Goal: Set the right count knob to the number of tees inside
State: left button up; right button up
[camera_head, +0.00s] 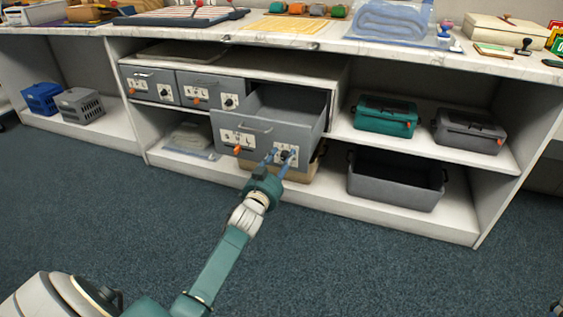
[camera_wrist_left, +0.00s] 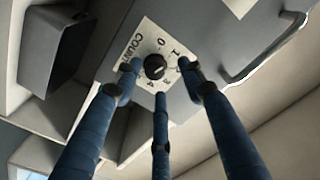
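The pulled-out grey drawer (camera_head: 252,120) has a handle, an orange size knob (camera_head: 237,149) and a dark count knob (camera_head: 285,155) on its front. My left gripper (camera_head: 280,156) is at the count knob. In the left wrist view the black count knob (camera_wrist_left: 155,67) sits on a white plate marked COUNT with digits around it. The left gripper's blue fingers (camera_wrist_left: 158,76) are spread around the knob, apparently without pinching it. I cannot read the knob's pointer clearly. No tees show; the drawer's floor is hidden. A dark bit at the lower right edge may be my right gripper (camera_head: 558,307).
Two shut drawers with similar knobs (camera_head: 151,84) (camera_head: 211,91) are at the left. A teal lidded box (camera_head: 385,116), a grey lidded box (camera_head: 470,130) and an open grey bin (camera_head: 394,181) stand on the right shelves. The blue carpet in front is clear.

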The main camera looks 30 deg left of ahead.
pick_arm(q)
jog(key=shift+f, duration=0.3)
jog(key=shift+s, duration=0.35)
jog(key=v, duration=1.1)
jog(key=shift+d+r, duration=0.15)
jog(key=shift+d, duration=0.05)
jog(key=shift+s, duration=0.15)
